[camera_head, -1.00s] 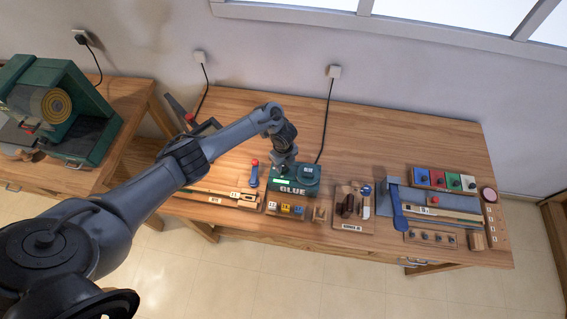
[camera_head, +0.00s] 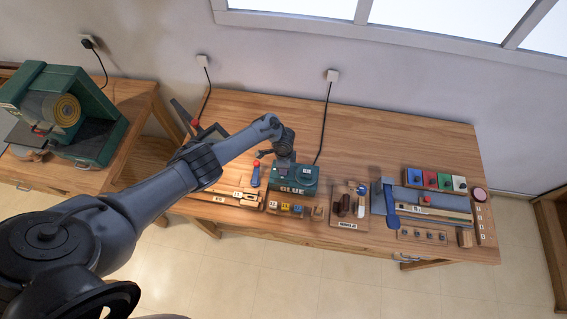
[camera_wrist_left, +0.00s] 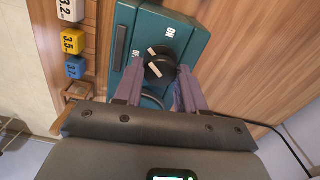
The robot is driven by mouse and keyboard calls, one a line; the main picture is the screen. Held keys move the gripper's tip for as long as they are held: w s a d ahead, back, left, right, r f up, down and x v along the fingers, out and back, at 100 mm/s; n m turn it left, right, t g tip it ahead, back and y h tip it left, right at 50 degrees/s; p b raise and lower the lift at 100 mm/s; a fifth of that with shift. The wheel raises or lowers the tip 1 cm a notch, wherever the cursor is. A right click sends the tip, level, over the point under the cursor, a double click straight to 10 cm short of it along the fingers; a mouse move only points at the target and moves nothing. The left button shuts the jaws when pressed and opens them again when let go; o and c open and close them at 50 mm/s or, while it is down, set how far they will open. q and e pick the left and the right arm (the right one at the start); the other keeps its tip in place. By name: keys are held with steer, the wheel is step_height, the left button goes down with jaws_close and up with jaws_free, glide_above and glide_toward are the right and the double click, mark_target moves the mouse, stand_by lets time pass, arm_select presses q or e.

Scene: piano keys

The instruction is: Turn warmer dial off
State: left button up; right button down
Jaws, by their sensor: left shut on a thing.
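The green glue warmer box (camera_head: 302,184) stands near the middle of the table. In the left wrist view its green top (camera_wrist_left: 190,42) carries a round black dial (camera_wrist_left: 158,60) with white pointer marks, and an ON label beyond it. A second label beside the dial is partly hidden. My left gripper (camera_wrist_left: 157,82) reaches down onto the box, with one finger on each side of the dial, shut on it. In the head view the gripper (camera_head: 284,165) is over the left half of the box and hides the dial. My right gripper is not in view.
Small numbered blocks (camera_head: 285,208) sit in front of the box. A blue-handled tool (camera_head: 256,174) is left of it and a board of brown pieces (camera_head: 348,206) right of it. The back of the table is clear.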

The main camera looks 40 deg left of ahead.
arm_select(q)
steer(key=n+p, duration=0.2)
steer(key=n, duration=0.2)
steer(key=shift+r+n, duration=0.1)
steer(key=shift+n, duration=1.1)
steer(key=shift+n+p, duration=0.4)
steer(key=shift+n, duration=0.1)
steer(key=o, duration=1.1)
steer(key=shift+c, duration=0.2)
